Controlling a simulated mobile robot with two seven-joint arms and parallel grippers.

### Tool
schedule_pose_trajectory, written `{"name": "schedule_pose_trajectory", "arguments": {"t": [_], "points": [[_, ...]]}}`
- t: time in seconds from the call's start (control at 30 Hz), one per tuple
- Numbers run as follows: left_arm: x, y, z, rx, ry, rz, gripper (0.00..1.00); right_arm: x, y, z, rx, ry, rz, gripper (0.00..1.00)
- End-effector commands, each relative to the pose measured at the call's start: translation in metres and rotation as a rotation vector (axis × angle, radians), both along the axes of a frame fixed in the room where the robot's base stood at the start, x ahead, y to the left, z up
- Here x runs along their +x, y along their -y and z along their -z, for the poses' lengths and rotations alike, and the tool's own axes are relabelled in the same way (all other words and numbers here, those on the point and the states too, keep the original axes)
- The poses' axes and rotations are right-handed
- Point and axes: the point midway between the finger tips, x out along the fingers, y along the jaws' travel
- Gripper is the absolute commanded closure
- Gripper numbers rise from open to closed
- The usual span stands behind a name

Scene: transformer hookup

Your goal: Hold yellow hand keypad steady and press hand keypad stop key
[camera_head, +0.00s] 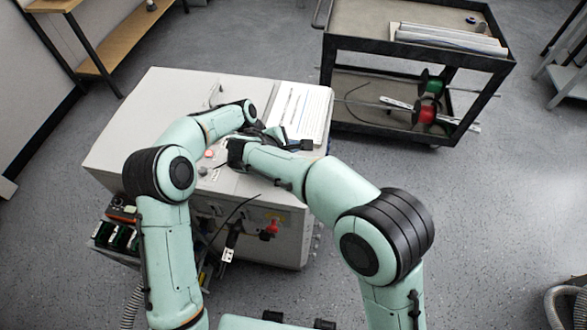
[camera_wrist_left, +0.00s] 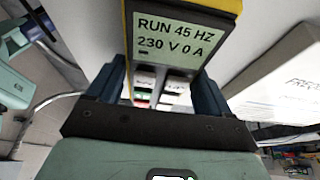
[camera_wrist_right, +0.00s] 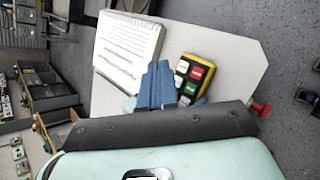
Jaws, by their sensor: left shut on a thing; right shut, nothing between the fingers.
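The yellow hand keypad (camera_wrist_right: 207,66) shows in the right wrist view with red, green, white and dark keys. In the left wrist view its lit display (camera_wrist_left: 178,40) reads RUN 45 HZ, 230 V 0 A. My left gripper (camera_wrist_left: 165,80) is shut on the keypad, a finger at each side; some keys show between them. My right gripper (camera_wrist_right: 157,78) is shut and empty, its fingertips close beside the keypad's key side; I cannot tell if they touch it. In the head view my left gripper (camera_head: 270,131) and right gripper (camera_head: 236,153) are close together, and the keypad is hidden.
The grey cabinet (camera_head: 125,130) lies below both grippers, with a white printed board or binder (camera_head: 305,112) on its top. A red knob (camera_head: 268,229) and cables are on its front. A dark cart (camera_head: 425,50) with spools stands behind right.

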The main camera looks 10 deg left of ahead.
Motion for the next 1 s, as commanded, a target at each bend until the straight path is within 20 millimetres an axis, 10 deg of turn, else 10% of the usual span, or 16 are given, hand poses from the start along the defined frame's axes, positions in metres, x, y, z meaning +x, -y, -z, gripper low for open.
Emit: {"name": "schedule_pose_trajectory", "arguments": {"t": [0.5, 1.0], "points": [[0.0, 0.0, -0.001, -0.001, 0.002, 0.0, 0.67, 0.0, 0.0, 0.067, -0.001, -0.003, 0.001, 1.0], [0.0, 0.0, -0.001, -0.001, 0.002, 0.0, 0.67, 0.0, 0.001, 0.077, 0.0, -0.001, 0.002, 1.0]]}}
